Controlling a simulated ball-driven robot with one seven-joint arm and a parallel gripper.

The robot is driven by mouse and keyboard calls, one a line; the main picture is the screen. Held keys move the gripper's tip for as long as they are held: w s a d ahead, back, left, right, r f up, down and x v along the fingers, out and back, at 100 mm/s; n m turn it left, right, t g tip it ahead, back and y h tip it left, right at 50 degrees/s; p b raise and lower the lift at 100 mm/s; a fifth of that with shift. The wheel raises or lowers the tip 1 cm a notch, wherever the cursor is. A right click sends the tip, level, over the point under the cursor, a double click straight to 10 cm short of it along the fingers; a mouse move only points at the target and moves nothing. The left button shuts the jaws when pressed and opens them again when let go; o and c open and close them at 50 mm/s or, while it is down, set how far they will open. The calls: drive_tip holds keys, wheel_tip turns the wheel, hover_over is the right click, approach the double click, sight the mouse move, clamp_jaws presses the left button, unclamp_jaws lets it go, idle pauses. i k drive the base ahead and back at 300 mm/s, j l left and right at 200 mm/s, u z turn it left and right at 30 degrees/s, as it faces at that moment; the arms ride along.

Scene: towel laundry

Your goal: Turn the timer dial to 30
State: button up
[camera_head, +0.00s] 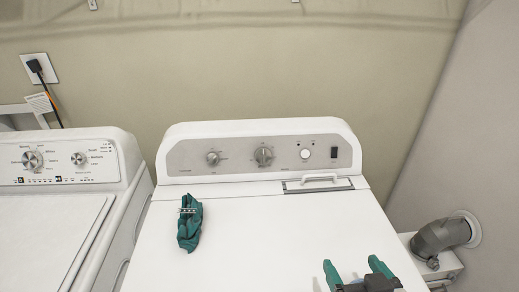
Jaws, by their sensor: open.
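A white dryer-like machine (300,235) stands in the middle, with a grey control panel (235,158) along its back. The panel has a grey knob (213,158) at left, a larger grey dial (264,155) in the middle and a white round button (306,153) at right. The panel marks are too small to read, so I cannot tell which knob is the timer or its setting. My gripper (356,270) is at the bottom right over the machine's top, its two teal fingers apart with nothing between them. It is well in front of the panel and touches no dial.
A teal crumpled item (189,224) lies on the top at left. A white handle (320,178) is raised near the panel's right. A washer (60,232) with knobs stands close at left; a grey pipe (440,236) is at right. The middle top is clear.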

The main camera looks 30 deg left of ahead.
sight(263, 155)
drive_tip(key=i+j, duration=0.15)
drive_tip(key=j, duration=0.2)
drive_tip(key=i+j, duration=0.15)
drive_tip(key=j, duration=0.2)
drive_tip(key=i+j, duration=0.15)
drive_tip(key=j, duration=0.15)
drive_tip(key=i+j, duration=0.15)
drive_tip(key=j, duration=0.2)
